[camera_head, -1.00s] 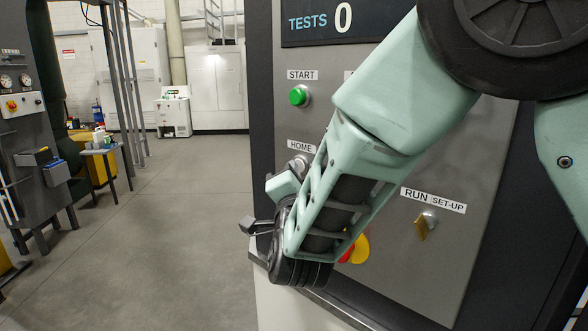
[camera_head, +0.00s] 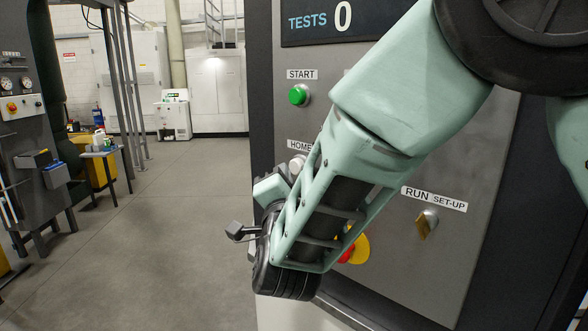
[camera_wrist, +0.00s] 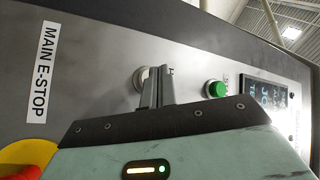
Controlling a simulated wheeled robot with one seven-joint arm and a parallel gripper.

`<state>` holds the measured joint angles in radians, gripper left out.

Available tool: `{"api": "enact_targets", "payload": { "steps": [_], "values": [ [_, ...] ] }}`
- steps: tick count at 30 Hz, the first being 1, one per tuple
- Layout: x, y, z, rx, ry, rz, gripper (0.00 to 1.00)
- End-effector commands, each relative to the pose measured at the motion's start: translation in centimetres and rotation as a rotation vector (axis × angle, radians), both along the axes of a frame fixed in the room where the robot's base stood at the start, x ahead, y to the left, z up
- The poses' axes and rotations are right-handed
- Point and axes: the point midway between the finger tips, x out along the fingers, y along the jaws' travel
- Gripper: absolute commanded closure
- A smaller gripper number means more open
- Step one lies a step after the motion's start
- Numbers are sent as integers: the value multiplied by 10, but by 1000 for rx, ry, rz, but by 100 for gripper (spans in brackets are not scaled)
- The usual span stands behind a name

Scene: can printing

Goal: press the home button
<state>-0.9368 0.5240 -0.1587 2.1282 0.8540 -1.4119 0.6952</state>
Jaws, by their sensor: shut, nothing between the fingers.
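The HOME button (camera_head: 297,163) is a round pale silver knob on the grey control panel, under its HOME label (camera_head: 300,145). My arm hides part of it in the head view. In the wrist view the button (camera_wrist: 139,78) shows just left of my fingers and partly behind them. My gripper (camera_wrist: 163,75) is shut and empty, its fingertips pointing towards the panel close to the button. I cannot tell whether they touch it. In the head view the fingers are not clearly visible.
The green START button (camera_head: 299,95) sits above HOME. A red and yellow emergency stop (camera_head: 352,249) is partly hidden behind my forearm. A RUN/SET-UP key switch (camera_head: 427,223) is to the right. The TESTS display (camera_head: 330,20) reads 0. Open floor lies to the left.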

Motion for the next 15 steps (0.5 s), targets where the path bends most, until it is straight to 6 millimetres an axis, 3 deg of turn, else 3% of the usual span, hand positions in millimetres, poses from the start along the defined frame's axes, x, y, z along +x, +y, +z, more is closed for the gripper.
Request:
{"api": "enact_targets", "payload": {
  "steps": [15],
  "values": [
    [-25, 27, -2, 1, 0, 3, 100]
  ]
}}
